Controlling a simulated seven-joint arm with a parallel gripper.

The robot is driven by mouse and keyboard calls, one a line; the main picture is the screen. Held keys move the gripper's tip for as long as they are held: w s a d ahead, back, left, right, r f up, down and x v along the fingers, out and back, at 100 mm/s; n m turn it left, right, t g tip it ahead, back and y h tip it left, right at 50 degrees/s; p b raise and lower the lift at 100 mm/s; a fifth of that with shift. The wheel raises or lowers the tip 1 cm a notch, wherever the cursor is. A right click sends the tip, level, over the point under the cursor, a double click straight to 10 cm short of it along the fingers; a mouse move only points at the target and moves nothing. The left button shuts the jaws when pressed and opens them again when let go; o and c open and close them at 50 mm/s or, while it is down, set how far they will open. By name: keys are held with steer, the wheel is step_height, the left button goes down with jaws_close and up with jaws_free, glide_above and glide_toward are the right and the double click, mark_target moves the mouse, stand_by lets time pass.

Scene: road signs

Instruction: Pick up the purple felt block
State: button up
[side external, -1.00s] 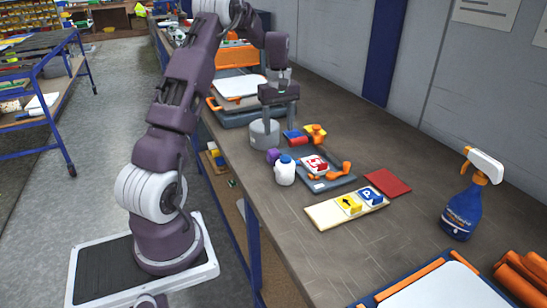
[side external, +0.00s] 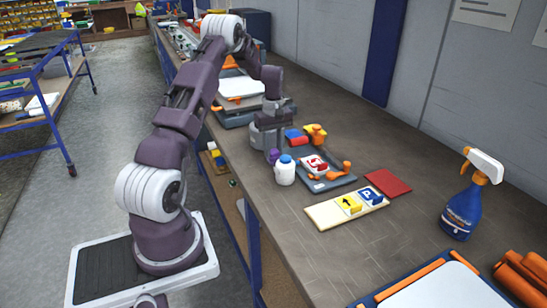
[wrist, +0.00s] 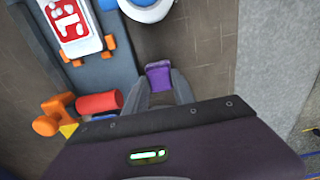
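The purple felt block (side external: 273,156) sits on the bench near its front edge, just left of a white bottle with a blue cap. My gripper (side external: 272,147) is down at the block, pointing downward, and its fingers partly hide it. In the wrist view the purple block (wrist: 158,76) shows between the tips of my grey fingers (wrist: 160,84), with one finger on each side. Whether the fingers press on the block or stand just clear of it cannot be told.
The white bottle (side external: 285,171) stands close beside the block. A grey tray (side external: 322,184) with a red-and-white sign block (side external: 314,164) and orange parts lies to the right. A grey cylinder (side external: 258,136) stands behind. A spray bottle (side external: 465,205) is far right.

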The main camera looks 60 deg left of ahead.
jaws_close()
steer(key=shift+r, duration=0.15)
